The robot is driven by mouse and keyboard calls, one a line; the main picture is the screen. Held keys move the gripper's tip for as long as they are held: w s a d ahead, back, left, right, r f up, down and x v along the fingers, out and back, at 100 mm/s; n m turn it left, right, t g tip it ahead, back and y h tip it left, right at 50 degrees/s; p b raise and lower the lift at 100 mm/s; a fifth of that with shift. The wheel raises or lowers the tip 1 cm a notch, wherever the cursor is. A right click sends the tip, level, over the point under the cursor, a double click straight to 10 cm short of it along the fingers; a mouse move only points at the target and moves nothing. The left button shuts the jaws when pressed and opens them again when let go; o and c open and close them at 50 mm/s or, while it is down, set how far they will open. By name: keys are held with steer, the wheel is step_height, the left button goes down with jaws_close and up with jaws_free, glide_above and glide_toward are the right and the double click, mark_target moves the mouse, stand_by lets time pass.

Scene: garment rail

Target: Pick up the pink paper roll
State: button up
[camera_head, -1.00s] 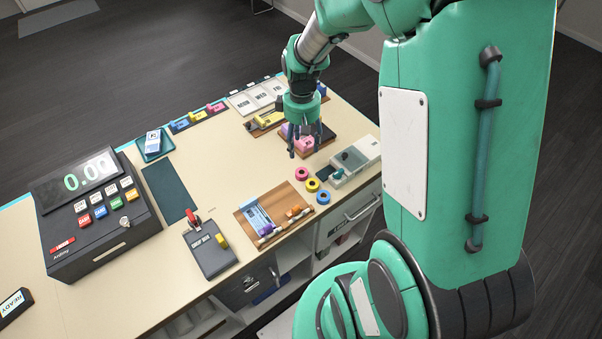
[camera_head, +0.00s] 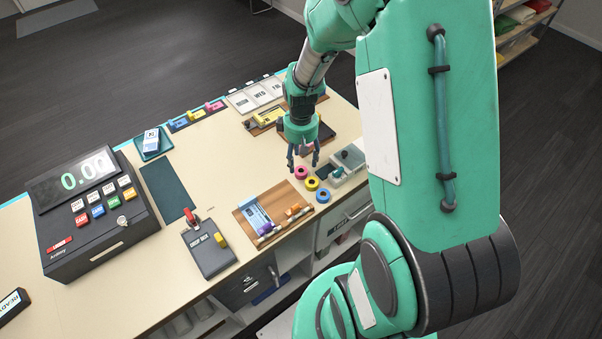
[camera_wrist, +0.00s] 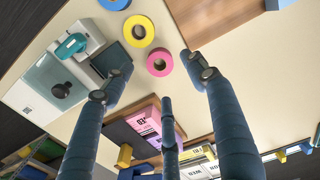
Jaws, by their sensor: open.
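The pink paper roll (camera_head: 302,172) lies flat on the counter, at the back of a short row with a yellow roll (camera_head: 312,184) and a blue roll (camera_head: 323,196). I see no contact; the exact height gap is unclear.
A grey-white device (camera_head: 348,166) stands close at the right of the rolls. A wooden tray (camera_head: 244,213) with small items lies in front. Pink and yellow blocks (camera_wrist: 150,130) stand on the dark-topped board behind.

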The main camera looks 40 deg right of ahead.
mark_target(301, 170)
steer(key=shift+f, duration=0.1)
steer(key=shift+f+b, duration=0.45)
steer(key=shift+f, duration=2)
steer(key=c, duration=1.1)
